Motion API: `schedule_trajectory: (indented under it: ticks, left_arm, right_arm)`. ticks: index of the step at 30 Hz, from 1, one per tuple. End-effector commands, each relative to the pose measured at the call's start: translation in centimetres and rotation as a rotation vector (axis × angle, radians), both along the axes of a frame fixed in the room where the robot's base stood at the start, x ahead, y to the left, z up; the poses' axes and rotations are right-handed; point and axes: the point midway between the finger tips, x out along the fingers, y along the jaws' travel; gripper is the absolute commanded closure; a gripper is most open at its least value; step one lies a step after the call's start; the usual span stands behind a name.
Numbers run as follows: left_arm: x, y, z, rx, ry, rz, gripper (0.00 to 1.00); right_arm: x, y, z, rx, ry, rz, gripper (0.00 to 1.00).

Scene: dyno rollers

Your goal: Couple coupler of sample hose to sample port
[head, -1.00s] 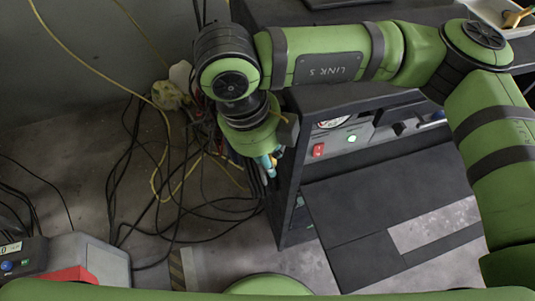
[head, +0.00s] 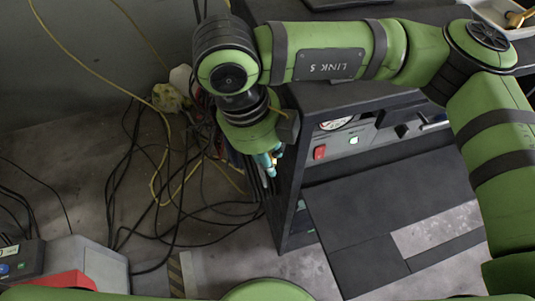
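My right arm reaches in from the right. Its gripper (head: 268,166) points down beside the left side of the black cabinet (head: 288,200). Its pale blue fingertips are small and partly covered by the wrist. I cannot tell whether they are apart or hold anything. I cannot make out the sample hose's coupler or the sample port. My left gripper is out of view; only green arm parts show along the bottom edge.
The cabinet holds a grey panel with a gauge, a red switch (head: 319,152) and a green-lit button (head: 354,141). Black cables (head: 190,222) and a yellow line (head: 158,160) tangle on the floor at left. A grey-and-red unit (head: 85,262) stands at lower left.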

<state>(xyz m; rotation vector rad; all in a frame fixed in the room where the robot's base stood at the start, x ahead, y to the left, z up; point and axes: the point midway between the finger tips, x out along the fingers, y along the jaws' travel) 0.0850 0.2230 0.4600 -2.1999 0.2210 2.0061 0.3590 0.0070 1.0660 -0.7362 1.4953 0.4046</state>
Motion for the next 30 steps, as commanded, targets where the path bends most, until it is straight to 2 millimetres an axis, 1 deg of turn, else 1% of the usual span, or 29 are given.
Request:
schedule_trajectory:
  ticks: [1, 19, 20, 21, 22, 30]
  left_arm:
    - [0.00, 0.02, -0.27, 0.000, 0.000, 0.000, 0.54]
    - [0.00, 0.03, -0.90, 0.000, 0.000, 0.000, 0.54]
    - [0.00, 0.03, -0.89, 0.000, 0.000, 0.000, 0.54]
    - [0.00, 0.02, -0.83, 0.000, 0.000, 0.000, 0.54]
    - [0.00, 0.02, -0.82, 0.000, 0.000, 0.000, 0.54]
    - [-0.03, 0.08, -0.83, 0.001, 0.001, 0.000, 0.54]
  right_arm:
    - [0.07, 0.04, -0.09, 0.000, -0.001, 0.001, 1.00]
    - [0.77, 0.25, -0.05, -0.001, 0.000, 0.001, 1.00]
    - [0.78, 0.25, -0.01, -0.001, 0.000, 0.002, 0.67]
    - [0.75, 0.24, 0.02, -0.001, 0.000, 0.002, 0.51]
    - [0.75, 0.24, 0.03, -0.001, 0.000, 0.002, 0.43]
    - [0.74, 0.24, 0.00, 0.000, 0.000, 0.002, 0.43]
